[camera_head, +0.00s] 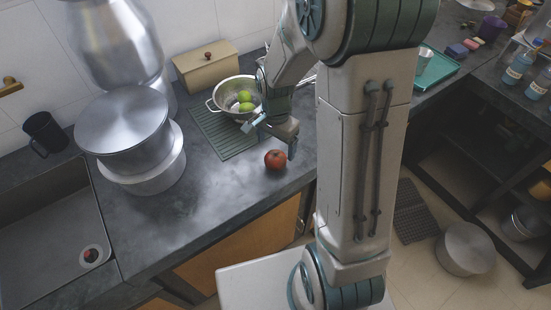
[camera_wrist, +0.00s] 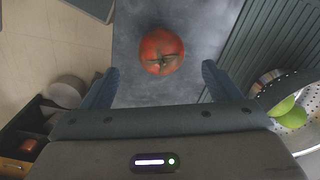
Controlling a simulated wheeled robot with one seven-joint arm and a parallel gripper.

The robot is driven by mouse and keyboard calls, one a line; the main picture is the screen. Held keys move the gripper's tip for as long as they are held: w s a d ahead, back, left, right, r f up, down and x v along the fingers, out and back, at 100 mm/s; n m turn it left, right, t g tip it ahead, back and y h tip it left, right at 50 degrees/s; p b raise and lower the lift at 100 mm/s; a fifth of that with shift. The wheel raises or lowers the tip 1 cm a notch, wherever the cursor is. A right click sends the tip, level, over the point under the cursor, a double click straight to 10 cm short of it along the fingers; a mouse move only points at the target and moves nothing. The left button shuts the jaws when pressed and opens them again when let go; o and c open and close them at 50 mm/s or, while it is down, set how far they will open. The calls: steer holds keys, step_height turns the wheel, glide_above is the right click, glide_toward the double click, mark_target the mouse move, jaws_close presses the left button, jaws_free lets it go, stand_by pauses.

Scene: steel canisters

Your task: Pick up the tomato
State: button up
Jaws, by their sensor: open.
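A red tomato (camera_head: 275,159) lies on the dark grey countertop near its front edge, in front of the green drying mat. In the wrist view the tomato (camera_wrist: 162,51) is at the top middle with its green stem showing. My gripper (camera_head: 278,140) is close by it, on its far side in the head view. In the wrist view my gripper (camera_wrist: 159,84) has its two fingers spread wide, with the tomato ahead of and between their lines. The gripper is open and empty. The tomato appears apart from both fingers.
A metal colander (camera_head: 215,105) with green fruit stands on the ribbed green mat (camera_head: 221,133). A large steel pot (camera_head: 125,135) stands at the left, beside the sink (camera_head: 50,240). A beige bread box (camera_head: 206,66) is at the wall. Bare countertop lies left of the tomato.

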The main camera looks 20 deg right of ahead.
mark_target(275, 155)
steer(key=shift+w+f+p, duration=0.1)
steer(key=shift+f+p, duration=0.25)
steer(key=shift+f, duration=3.05)
steer(key=c, duration=1.1)
